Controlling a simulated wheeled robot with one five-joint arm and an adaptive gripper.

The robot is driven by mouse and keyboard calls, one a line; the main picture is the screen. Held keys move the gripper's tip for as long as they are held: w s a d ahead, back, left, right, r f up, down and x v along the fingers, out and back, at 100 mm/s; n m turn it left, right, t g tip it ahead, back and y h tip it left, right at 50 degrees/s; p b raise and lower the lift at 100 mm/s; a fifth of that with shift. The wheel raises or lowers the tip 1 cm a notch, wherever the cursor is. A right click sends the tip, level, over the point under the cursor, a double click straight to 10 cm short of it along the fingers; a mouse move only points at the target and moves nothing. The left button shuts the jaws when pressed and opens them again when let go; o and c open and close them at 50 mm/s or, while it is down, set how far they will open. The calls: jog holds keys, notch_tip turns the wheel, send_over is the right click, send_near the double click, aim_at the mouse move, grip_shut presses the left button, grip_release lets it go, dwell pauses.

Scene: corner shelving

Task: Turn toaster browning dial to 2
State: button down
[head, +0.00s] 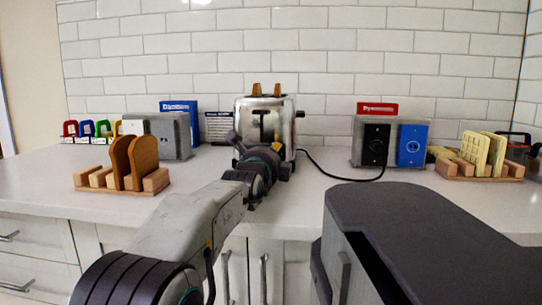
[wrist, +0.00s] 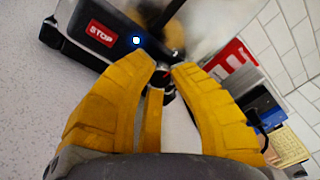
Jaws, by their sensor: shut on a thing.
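The chrome toaster (head: 284,122) stands on the counter against the tiled wall, with two browned slices showing at its top. My gripper (head: 262,158) is at its lower front and covers that part in the head view. In the wrist view, the yellow fingers of my gripper (wrist: 165,72) close on the small dark browning dial (wrist: 166,88). The toaster's dark front panel (wrist: 118,38) shows a red STOP label and a lit blue-white spot beside the fingers. The dial's numbers and pointer setting cannot be read.
A wooden rack with brown slices (head: 157,180) stands left, and a rack with pale slices (head: 505,170) right. A grey box with black and blue panels (head: 360,150) stands right of the toaster. A black cord (head: 340,178) lies on the counter between them.

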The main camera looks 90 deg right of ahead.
jog(key=m, duration=0.3)
jog(key=shift+m+y, duration=0.3)
jog(key=shift+m, duration=1.4)
jog(key=c, duration=1)
grip_release()
jog(key=shift+w, duration=0.1)
jog(key=shift+c, duration=0.2)
jog(key=shift+v, duration=5.95)
